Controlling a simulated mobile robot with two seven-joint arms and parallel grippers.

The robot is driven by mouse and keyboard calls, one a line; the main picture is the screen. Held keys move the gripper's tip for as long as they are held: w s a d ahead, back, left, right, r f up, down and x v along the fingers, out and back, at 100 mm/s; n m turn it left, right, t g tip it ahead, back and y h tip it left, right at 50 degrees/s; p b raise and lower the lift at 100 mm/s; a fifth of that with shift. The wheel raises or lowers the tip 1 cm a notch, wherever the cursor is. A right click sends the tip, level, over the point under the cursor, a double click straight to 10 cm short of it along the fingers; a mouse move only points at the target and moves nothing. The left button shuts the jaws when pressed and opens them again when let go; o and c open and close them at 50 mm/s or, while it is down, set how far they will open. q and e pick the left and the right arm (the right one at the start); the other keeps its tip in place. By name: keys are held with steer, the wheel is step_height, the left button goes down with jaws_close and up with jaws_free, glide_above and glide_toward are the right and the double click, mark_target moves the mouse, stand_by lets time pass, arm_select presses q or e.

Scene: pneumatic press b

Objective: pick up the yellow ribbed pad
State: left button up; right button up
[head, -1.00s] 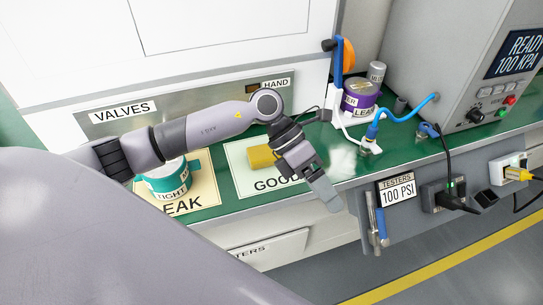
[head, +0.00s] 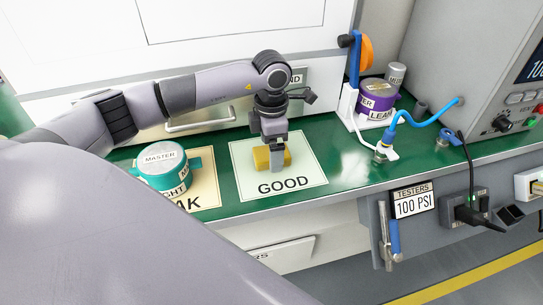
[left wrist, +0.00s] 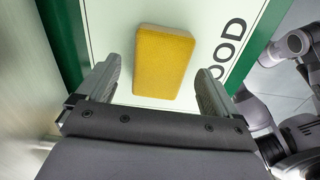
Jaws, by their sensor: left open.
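The yellow ribbed pad (head: 262,157) lies on the pale GOOD mat (head: 308,178). In the left wrist view the pad (left wrist: 165,62) is a yellow block with rounded corners. My left gripper (head: 277,168) points down over the mat at the pad and hides part of it in the head view. In the left wrist view my left gripper (left wrist: 158,66) is open, with one finger on either side of the pad's near part. A gap shows beside the left finger, and a smaller one beside the right. My right gripper is not seen.
A teal and white MASTER part (head: 160,165) stands on the LEAK mat (head: 205,190) to the left. A purple-banded LEAK part (head: 377,102) and a blue hose (head: 425,122) are to the right. The green bench (head: 220,150) is clear around the GOOD mat.

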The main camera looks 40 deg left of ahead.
arm_select(q)
steer(key=shift+f, duration=0.75)
steer(key=c, duration=1.1)
steer(key=shift+c, duration=0.2)
steer(key=shift+r, duration=0.1)
step_height(320, 180, up, 20)
steer(key=p, duration=0.2)
steer(key=o, duration=0.3)
steer(key=c, duration=0.5)
